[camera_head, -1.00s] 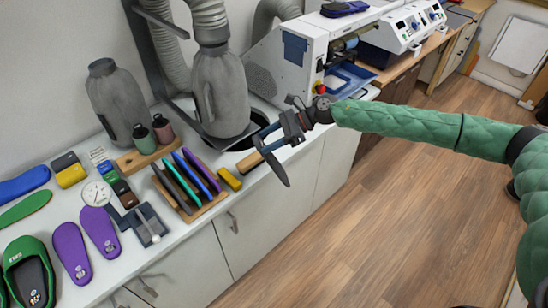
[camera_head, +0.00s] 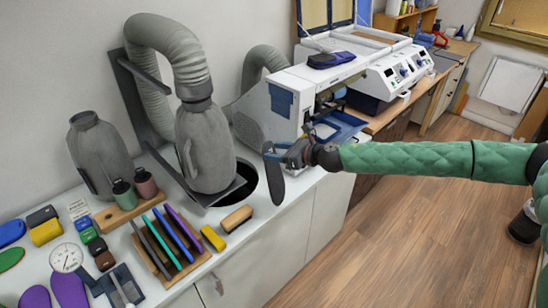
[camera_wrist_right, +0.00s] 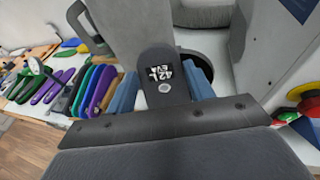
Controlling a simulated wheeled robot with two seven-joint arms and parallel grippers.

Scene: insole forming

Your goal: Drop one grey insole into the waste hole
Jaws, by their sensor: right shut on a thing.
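My right gripper (camera_head: 278,156) is shut on a dark grey insole (camera_head: 277,182), which hangs upright in the head view. In the right wrist view, the insole (camera_wrist_right: 162,78) is between the blue fingers (camera_wrist_right: 165,92) and shows a "42L EVA" label. The round black waste hole (camera_head: 246,176) is in the white bench, just left of the insole in the head view. In the right wrist view, the hole (camera_wrist_right: 203,60) shows behind and right of the insole. The insole's height over the bench is hard to tell. My left gripper is not in view.
A grey canister (camera_head: 206,150) with a hose stands beside the hole. A wooden rack (camera_head: 154,262) of coloured insoles, a yellow block (camera_head: 213,238) and a wooden-backed block (camera_head: 236,218) lie to the left. A white machine (camera_head: 280,100) stands behind the gripper.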

